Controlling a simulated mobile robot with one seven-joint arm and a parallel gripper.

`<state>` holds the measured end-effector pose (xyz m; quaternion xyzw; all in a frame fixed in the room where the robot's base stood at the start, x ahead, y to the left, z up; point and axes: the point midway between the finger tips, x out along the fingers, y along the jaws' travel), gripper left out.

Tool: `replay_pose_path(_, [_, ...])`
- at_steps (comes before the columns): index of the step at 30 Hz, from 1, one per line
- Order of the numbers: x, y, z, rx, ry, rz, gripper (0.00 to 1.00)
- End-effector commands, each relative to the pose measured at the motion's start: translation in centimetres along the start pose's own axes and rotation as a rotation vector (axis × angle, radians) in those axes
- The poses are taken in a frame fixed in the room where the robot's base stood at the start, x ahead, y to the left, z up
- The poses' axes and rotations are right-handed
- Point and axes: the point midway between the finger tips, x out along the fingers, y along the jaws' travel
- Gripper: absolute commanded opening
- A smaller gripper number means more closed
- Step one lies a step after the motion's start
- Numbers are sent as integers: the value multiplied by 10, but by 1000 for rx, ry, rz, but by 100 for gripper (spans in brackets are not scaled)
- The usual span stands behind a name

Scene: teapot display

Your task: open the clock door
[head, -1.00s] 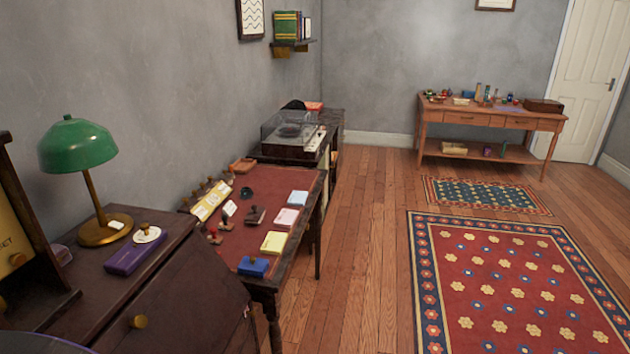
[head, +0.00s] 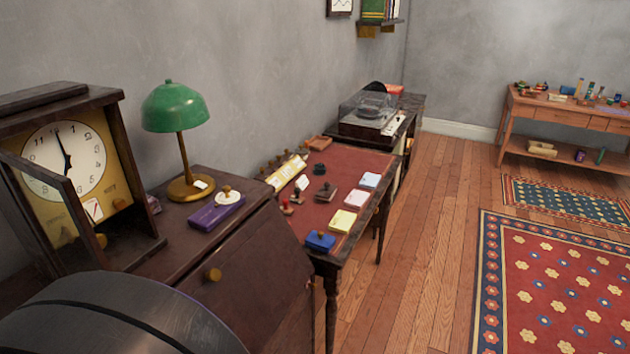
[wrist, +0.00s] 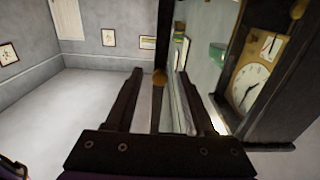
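The clock (head: 72,120) stands on the cabinet at the left of the head view, with a white dial and a yellow face in a dark wooden case. In the wrist view the clock (wrist: 262,72) shows tilted at the right. My gripper (wrist: 160,88) is open there, its two fingers apart on either side of the door's dark edge (wrist: 165,35). The brass knob shows between them. Whether a finger touches the door I cannot tell. The head view hides my gripper.
A green lamp (head: 178,110) and a purple box (head: 215,213) stand on the cabinet (head: 250,255) right of the clock. A desk with stamps (head: 340,165) stands beyond. My arm covers the lower left of the head view. The wooden floor at the right has free room.

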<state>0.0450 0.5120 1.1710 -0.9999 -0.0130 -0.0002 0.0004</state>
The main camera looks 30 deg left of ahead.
Motion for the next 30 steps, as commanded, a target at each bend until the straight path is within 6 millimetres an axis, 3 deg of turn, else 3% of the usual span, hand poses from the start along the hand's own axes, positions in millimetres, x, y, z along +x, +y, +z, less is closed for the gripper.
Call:
replay_pose_path(7, [0, 0, -6, 1, -1, 0, 54])
replay_pose_path(21, [0, 0, -86, 4, -1, -1, 54])
replay_pose_path(30, [0, 0, -101, 0, 0, 0, 54])
